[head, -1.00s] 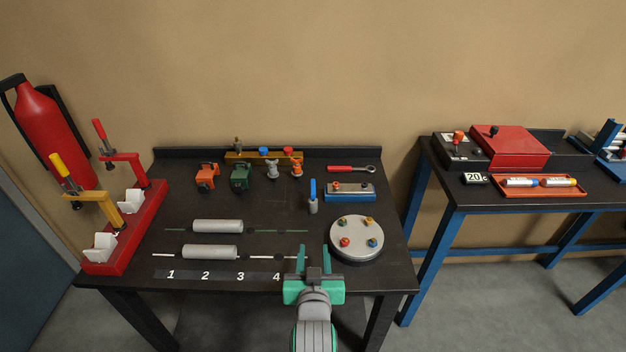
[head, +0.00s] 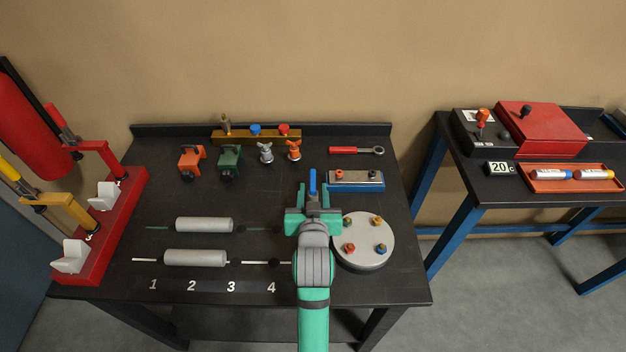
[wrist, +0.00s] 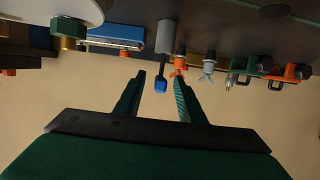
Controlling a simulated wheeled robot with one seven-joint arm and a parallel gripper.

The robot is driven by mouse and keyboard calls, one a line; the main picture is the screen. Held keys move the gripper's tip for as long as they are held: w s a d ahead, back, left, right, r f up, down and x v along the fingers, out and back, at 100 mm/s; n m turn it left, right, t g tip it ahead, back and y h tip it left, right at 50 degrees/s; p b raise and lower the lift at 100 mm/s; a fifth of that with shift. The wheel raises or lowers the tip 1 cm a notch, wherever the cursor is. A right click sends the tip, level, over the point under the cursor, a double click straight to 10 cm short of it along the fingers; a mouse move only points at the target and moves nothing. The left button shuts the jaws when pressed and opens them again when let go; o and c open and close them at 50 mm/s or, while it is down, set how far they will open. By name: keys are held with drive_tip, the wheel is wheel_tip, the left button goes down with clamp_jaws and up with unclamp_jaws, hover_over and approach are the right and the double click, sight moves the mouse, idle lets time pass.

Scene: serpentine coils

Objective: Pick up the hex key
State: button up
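The hex key (head: 313,181) appears to be the blue-handled tool standing upright in the middle of the bench. In the wrist view its blue handle (wrist: 160,86) sits on a dark shaft that runs into a grey cylindrical holder (wrist: 170,38). My gripper (head: 314,192) is open, with its fingers pointing toward the back of the bench. In the wrist view my gripper (wrist: 160,76) has one finger on each side of the blue handle, with gaps on both sides. In the head view my gripper hides the holder.
A round grey plate (head: 364,252) with coloured fittings stands close to the right of my gripper. A blue block (head: 356,186) and a red-handled wrench (head: 350,150) lie behind it. Grey rollers (head: 204,224) lie to the left. Valves (head: 265,152) stand at the back.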

sight(313, 177)
drive_tip(key=x, duration=0.2)
drive_tip(key=shift+w+f, duration=0.1)
drive_tip(key=shift+w, duration=0.2)
drive_tip(key=x, duration=0.3)
drive_tip(key=shift+w+r, duration=0.3)
drive_tip(key=shift+w, duration=0.15)
drive_tip(key=shift+x, duration=0.75)
drive_tip(key=shift+s, duration=0.1)
drive_tip(key=shift+c, duration=0.2)
clamp_jaws()
